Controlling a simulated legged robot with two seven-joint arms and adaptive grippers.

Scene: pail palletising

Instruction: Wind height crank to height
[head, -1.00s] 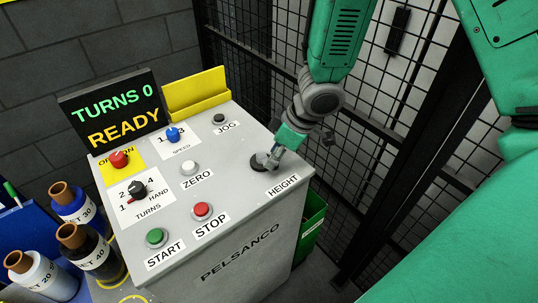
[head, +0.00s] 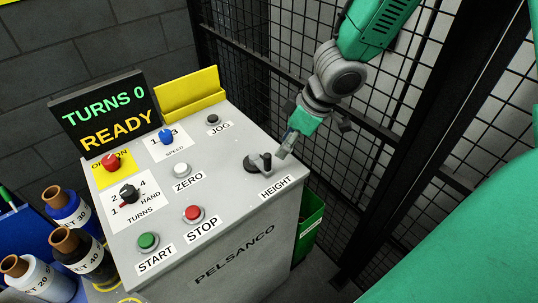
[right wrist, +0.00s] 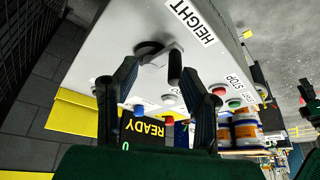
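The height crank (head: 256,164) sits on the grey panel by the HEIGHT label, with a short arm and an upright dark handle. In the right wrist view the crank's handle (right wrist: 175,68) shows between and beyond the fingertips, closer to the right-hand finger. My right gripper (head: 284,150) is just right of the crank in the head view, apparently clear of it. In the right wrist view its two fingers (right wrist: 160,74) are spread with nothing held.
The console (head: 240,215) carries START, STOP, ZERO and JOG buttons and knobs. Its display (head: 107,118) reads TURNS 0, READY. Wire fencing (head: 370,150) stands close behind and right. Several spools (head: 80,250) stand at left. A green bin (head: 310,220) is beside the console.

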